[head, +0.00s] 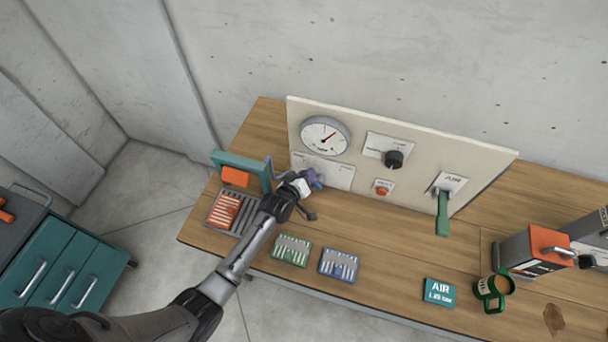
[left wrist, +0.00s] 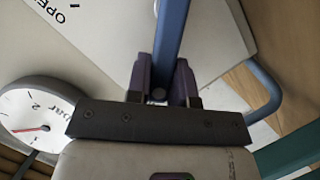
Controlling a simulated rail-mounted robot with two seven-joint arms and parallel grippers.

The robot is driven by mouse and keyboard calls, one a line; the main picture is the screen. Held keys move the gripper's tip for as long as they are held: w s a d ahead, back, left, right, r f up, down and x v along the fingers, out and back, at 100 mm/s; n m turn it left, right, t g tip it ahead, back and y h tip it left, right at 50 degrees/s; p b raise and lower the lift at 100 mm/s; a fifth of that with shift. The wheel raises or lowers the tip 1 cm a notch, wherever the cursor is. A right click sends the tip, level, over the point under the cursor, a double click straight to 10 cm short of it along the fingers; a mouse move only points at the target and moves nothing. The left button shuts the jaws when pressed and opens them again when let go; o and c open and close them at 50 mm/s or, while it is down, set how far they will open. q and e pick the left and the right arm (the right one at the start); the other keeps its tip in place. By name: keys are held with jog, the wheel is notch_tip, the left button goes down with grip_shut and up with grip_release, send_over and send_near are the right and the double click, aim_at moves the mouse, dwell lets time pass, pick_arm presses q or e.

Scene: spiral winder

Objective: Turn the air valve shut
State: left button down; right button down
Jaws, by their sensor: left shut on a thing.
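A blue bar (left wrist: 172,30), which looks like a lever, is between the purple fingers of my left gripper (left wrist: 160,85) in the left wrist view. The gripper is shut on it, in front of a pale plate (left wrist: 105,20) printed "OPE…". In the head view the left gripper (head: 314,180) is at the lower left of the upright panel (head: 410,180), in front of the plate (head: 338,176), and hides most of the lever. A green lever (head: 442,212) hangs down from a plate marked "AIR" (head: 453,183) at the panel's right. My right gripper is not in view.
A round gauge (head: 325,136), a black knob (head: 394,159) and a red button (head: 381,189) are on the panel.

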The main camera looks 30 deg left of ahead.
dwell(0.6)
pick_arm(q)
jog(key=c, duration=1)
grip_release()
jog(key=shift+a, duration=0.1)
jog(key=shift+s, duration=0.15)
jog(key=v, duration=1.3)
jog(key=shift+s+p, duration=0.35)
jog(key=shift+p, duration=0.1)
